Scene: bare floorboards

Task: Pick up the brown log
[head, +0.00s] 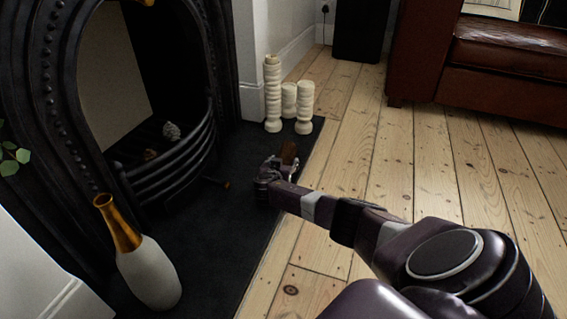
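The brown log (289,151) is a small dark piece at the right edge of the dark hearth slab, in the middle of the head view. My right gripper (277,167) is low over the slab, right at the log. Its fingers overlap the log's near end in the picture, and that lower part is hidden. The fingers are small and dark, so I cannot tell whether they are open or closed on the log. My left gripper is not in view.
A black fireplace with a curved grate (178,165) stands at the left. Cream candle-like columns (272,95) stand just behind the log. A white and gold vase (148,272) is at the front left. A brown leather sofa (500,60) is at the back right. Floorboards between are clear.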

